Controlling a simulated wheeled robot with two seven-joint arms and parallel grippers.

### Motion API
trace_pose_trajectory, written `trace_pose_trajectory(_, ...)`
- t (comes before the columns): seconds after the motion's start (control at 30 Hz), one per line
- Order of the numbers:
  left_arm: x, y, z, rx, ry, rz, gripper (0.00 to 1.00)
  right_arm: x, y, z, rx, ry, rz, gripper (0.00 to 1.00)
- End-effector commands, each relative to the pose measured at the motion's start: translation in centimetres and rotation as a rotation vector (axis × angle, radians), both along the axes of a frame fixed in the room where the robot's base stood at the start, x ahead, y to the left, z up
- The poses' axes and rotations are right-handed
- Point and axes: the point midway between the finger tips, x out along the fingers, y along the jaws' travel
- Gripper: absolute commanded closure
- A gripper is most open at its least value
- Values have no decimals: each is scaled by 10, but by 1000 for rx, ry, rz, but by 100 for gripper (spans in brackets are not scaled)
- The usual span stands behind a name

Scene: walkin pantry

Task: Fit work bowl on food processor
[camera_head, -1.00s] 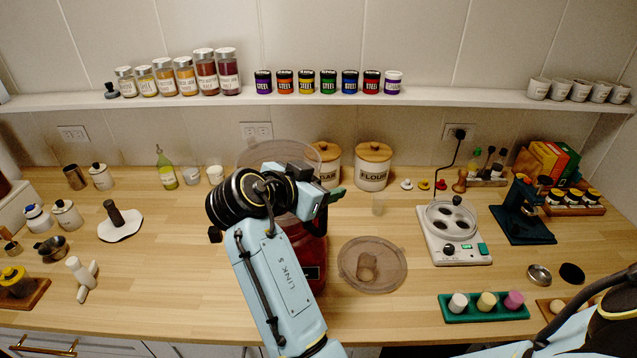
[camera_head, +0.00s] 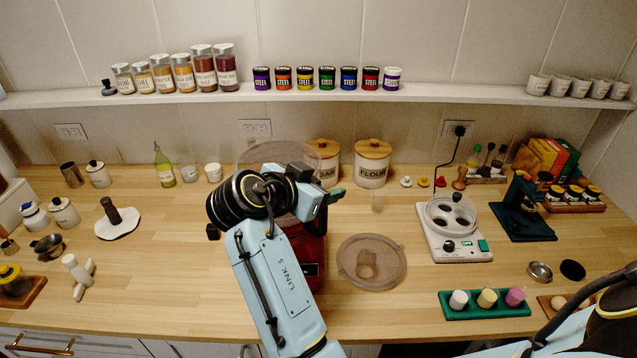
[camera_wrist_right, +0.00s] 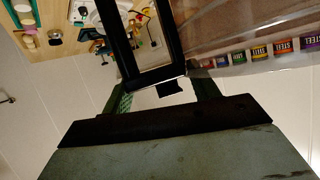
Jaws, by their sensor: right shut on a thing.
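The clear work bowl (camera_head: 250,153) is held up over the counter, its round rim showing behind my right arm. My right gripper (camera_head: 322,190) is shut on its black handle, which shows as a dark frame in the right wrist view (camera_wrist_right: 122,45), with the clear bowl wall (camera_wrist_right: 215,25) beside it. The red food processor base (camera_head: 312,248) stands on the counter below, partly hidden by my arm. The bowl looks above the base; whether they touch is hidden. The clear round lid (camera_head: 390,262) with its feed tube lies right of the base. My left gripper is not in view.
Sugar and flour canisters (camera_head: 372,165) stand behind the bowl. A white egg-cooker-like appliance (camera_head: 455,246) and a green tray (camera_head: 487,307) are to the right. The counter left of the base is mostly clear.

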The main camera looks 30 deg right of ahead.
Motion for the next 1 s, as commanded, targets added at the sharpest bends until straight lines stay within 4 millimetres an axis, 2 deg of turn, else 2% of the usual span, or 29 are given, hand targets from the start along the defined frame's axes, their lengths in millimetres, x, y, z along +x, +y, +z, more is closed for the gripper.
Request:
trace_pose_trajectory(0.03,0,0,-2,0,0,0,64,0,4,-2,7,-3,6,100)
trace_pose_trajectory(0.37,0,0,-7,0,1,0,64,0,4,-10,6,-1,7,100)
trace_pose_trajectory(0.4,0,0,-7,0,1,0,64,0,4,-9,6,-1,7,36)
trace_pose_trajectory(0.57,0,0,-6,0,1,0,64,0,5,-9,7,0,7,15)
trace_pose_trajectory(1.0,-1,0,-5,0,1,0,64,0,4,-9,9,4,6,15)
